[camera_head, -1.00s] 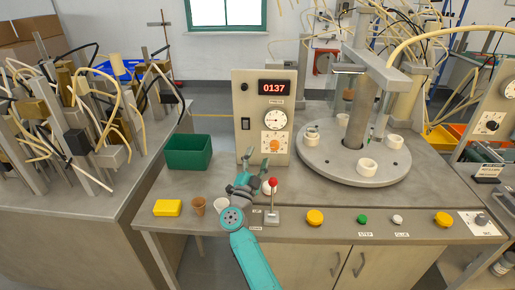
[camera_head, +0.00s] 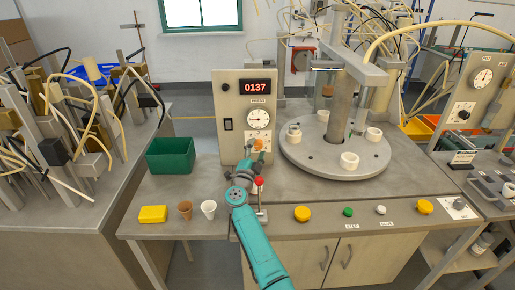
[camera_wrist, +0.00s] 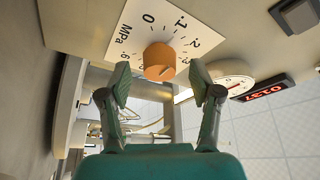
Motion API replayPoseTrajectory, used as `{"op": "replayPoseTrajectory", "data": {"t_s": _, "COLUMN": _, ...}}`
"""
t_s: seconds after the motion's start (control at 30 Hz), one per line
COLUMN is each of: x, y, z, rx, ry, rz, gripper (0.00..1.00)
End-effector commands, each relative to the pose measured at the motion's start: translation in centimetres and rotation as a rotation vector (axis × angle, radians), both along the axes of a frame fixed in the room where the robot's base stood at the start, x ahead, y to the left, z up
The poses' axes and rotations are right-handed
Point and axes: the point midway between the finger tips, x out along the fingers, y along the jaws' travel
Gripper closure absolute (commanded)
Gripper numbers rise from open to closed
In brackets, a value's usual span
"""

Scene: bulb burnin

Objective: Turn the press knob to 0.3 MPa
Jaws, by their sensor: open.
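The orange press knob (camera_head: 258,145) sits on the beige control panel (camera_head: 229,98), below a round gauge (camera_head: 258,118). In the wrist view the orange knob (camera_wrist: 159,62) is at the centre of a white MPa dial plate (camera_wrist: 135,28) showing 0, .1, .2 and .6. My gripper (camera_head: 256,152) is open in front of the knob. In the wrist view its fingers (camera_wrist: 159,84) are spread, one on each side just below the knob, with nothing held. Contact with the knob is not visible.
A red-tipped lever (camera_head: 259,183) stands close to my arm. A round turntable (camera_head: 312,158) with white cups is right of the panel. A green bin (camera_head: 170,156), yellow block (camera_head: 153,214) and two cups (camera_head: 208,209) lie left. Buttons line the table's front.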

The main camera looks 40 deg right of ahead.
Motion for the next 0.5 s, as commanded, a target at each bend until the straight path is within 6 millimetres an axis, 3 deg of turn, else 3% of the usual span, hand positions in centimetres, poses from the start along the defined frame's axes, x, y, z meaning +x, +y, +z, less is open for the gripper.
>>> {"op": "replayPoseTrajectory", "data": {"t_s": 0.47, "x": 0.81, "y": -1.11, "z": 0.29, "rx": -0.001, "ry": 0.001, "rz": 0.000, "gripper": 0.36}}
{"op": "replayPoseTrajectory", "data": {"t_s": 0.5, "x": 0.81, "y": -1.11, "z": 0.29, "rx": -0.001, "ry": 0.001, "rz": 0.000, "gripper": 0.44}}
